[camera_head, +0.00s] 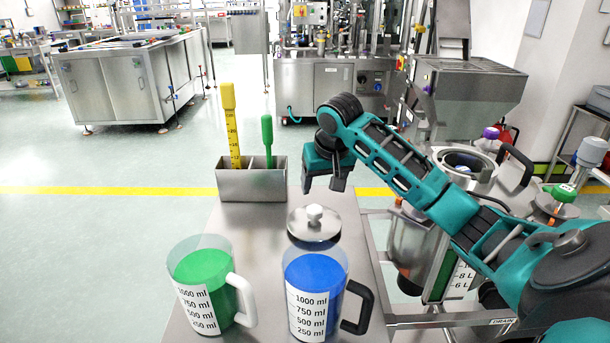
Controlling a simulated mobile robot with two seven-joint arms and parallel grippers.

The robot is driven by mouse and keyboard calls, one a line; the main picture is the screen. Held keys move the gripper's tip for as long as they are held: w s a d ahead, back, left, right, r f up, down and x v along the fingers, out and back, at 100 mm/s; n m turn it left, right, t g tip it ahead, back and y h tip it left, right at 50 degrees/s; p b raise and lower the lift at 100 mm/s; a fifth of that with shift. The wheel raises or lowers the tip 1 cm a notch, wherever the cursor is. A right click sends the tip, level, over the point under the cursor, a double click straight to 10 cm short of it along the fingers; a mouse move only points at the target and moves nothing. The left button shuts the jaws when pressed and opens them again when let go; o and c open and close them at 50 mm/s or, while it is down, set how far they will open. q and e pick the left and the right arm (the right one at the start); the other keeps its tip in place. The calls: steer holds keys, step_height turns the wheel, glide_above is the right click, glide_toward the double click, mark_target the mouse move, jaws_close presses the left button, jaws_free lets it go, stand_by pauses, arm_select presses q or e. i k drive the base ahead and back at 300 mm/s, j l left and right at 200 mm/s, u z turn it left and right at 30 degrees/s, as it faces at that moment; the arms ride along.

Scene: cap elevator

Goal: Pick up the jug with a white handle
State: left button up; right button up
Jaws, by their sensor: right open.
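The jug with a white handle (204,290) stands upright at the front left of the steel table (258,240). It holds green contents, carries a white volume label, and its handle points right. A second jug (318,285) with blue contents and a black handle stands upright just to its right. My right gripper (324,186) hangs above the table's far right part, behind and above both jugs. It is open, empty and apart from them. My left gripper is not in view.
A round steel lid (314,224) with a white knob lies behind the blue jug. A steel holder (251,184) with a yellow tool (231,125) and a green tool (267,140) stands at the table's back. Steel vessels (464,165) stand to the right.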

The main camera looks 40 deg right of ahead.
mark_target(201, 269)
steer(key=k+j, duration=0.2)
steer(key=k, duration=0.2)
steer(key=k+j+u, duration=0.35)
steer(key=u, duration=0.2)
steer(key=i+l+z, duration=0.1)
steer(key=z, duration=0.15)
steer(key=i+l+z, duration=0.15)
steer(key=z, duration=0.15)
steer(key=l, duration=0.1)
